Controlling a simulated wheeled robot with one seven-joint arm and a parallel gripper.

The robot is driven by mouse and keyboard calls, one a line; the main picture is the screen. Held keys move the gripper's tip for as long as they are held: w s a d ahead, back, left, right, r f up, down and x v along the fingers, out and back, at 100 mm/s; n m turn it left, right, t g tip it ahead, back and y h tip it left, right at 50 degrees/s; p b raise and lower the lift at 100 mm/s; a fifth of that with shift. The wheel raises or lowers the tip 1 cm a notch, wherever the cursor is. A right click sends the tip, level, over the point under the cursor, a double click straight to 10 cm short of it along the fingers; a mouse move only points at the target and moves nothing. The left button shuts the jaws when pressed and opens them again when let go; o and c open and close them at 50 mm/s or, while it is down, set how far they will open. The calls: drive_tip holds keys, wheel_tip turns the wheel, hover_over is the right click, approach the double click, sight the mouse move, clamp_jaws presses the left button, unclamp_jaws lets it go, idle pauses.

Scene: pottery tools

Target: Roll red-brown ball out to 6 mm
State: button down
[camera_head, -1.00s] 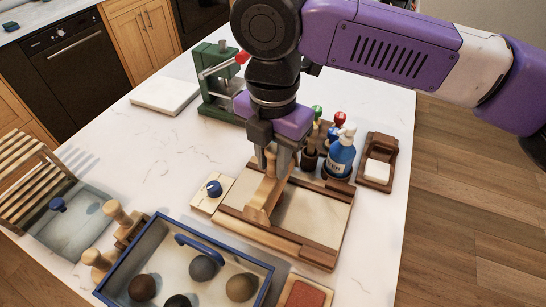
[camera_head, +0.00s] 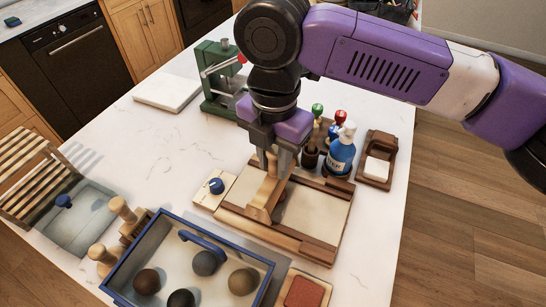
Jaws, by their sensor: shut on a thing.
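My gripper (camera_head: 277,158) is shut on the upright handle of a wooden tool (camera_head: 264,198), likely a roller. The tool stands over the left part of a pale rolling board (camera_head: 318,211) with wooden side rails, and its lower end reaches the board. A brownish patch shows beside the tool, but I cannot tell whether it is clay. A dark red-brown ball (camera_head: 147,281) lies in the blue-rimmed tray (camera_head: 228,249) at the bottom, with a black ball (camera_head: 181,299), a grey ball (camera_head: 205,263) and a tan ball (camera_head: 242,281).
A small block with a blue knob (camera_head: 215,186) adjoins the board's left. A blue pump bottle (camera_head: 341,153) and tool holders stand behind it. A soap dish (camera_head: 376,170) is at right, a green press (camera_head: 222,80) behind. Wooden stamps (camera_head: 122,210) stand left of the tray.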

drive_tip(key=shift+s+d+f, duration=0.1)
drive_tip(key=shift+f, duration=0.1)
drive_tip(key=shift+s+d+r+p, duration=0.1)
drive_tip(key=shift+d+p, duration=0.35)
drive_tip(key=shift+a, duration=0.15)
drive_tip(key=shift+w+a+f, duration=0.2)
drive_tip(key=shift+a, duration=0.2)
